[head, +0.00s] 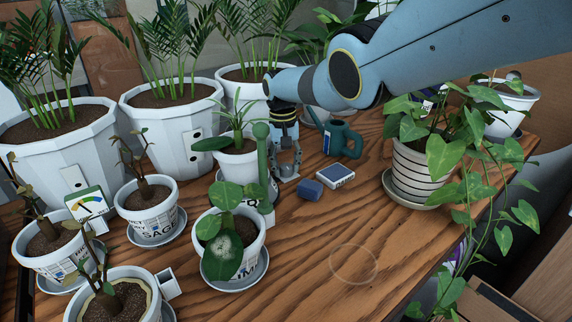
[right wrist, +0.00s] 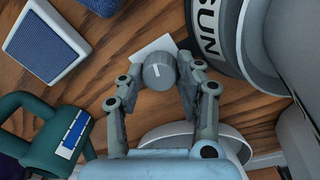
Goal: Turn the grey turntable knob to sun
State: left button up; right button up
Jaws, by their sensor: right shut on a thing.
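My right gripper (right wrist: 160,78) is shut on the knob, one finger on each side. In the head view my right gripper (head: 287,165) reaches down behind the green post; the knob is hidden there. My left gripper is not in view.
A teal watering can (head: 343,139), a blue block (head: 311,189) and a blue-topped white box (head: 336,176) stand close right of my gripper. A green post (head: 262,160) stands left. Potted plants crowd the left; a trailing plant (head: 418,160) stands right. The front right wood is clear.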

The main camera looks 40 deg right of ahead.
aim_at(284, 166)
dwell(0.3)
jog(key=o, duration=1.1)
jog(key=shift+o, duration=0.2)
jog(key=shift+r, duration=0.1)
notch_tip(284, 166, up, 12)
jog(key=shift+w+a, duration=0.2)
jog(key=shift+w, duration=0.05)
